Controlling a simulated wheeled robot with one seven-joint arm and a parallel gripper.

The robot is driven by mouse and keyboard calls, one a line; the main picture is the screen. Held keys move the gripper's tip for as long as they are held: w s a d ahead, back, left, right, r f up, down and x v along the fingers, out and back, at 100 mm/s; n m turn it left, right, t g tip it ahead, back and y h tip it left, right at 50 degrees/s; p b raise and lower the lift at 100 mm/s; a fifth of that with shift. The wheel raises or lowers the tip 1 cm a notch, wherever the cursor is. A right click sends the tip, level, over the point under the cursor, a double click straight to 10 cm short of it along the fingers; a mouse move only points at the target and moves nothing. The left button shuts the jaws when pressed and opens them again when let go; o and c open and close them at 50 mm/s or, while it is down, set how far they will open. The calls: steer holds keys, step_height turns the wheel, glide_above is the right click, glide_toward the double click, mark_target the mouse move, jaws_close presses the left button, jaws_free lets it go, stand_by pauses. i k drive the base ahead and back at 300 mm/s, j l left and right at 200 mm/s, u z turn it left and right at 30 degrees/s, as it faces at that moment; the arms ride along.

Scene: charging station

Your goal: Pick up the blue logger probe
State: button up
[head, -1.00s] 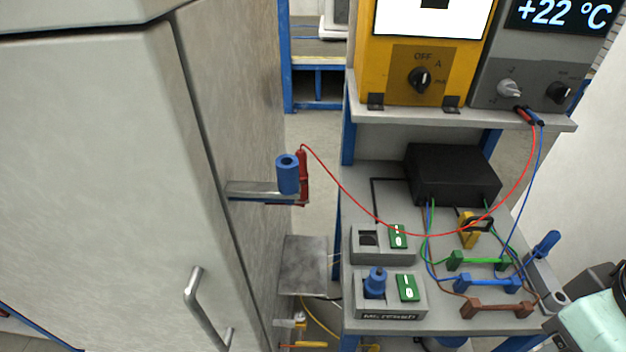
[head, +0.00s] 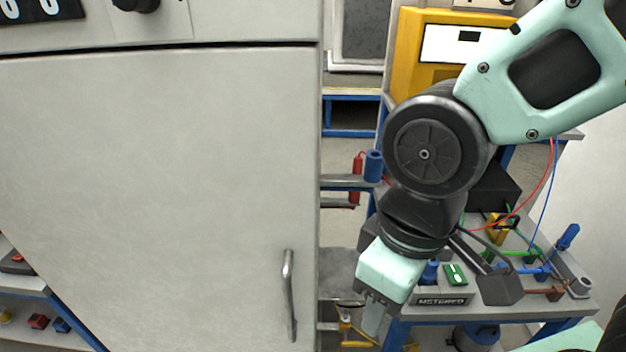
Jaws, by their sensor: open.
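A blue probe-like handle (head: 567,236) stands tilted by a grey holder at the right end of the lower shelf in the head view. A blue hollow cylinder (head: 373,165) sits on the metal bracket of the cabinet, beside a red probe (head: 357,178). A blue plug (head: 430,272) stands in the metered box, partly hidden by my arm. I cannot tell for certain which blue piece is the logger probe. My gripper (head: 374,314) points down, open, in front of the gap between cabinet and shelf, apart from all three. Its fingers are seen nearly edge-on.
The large grey cabinet (head: 160,190) with a handle (head: 290,295) fills the left. The lower shelf carries a black box (head: 492,188), coloured wires and a green switch (head: 456,274). A yellow meter (head: 412,50) stands above. A red lead hangs across the shelf.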

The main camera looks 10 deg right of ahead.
mark_target(573, 230)
steer(key=z, duration=1.55)
steer(key=i+l, duration=0.3)
steer(key=i, duration=0.2)
steer(key=i+l, duration=0.35)
steer(key=i, duration=0.2)
steer(key=z, duration=0.05)
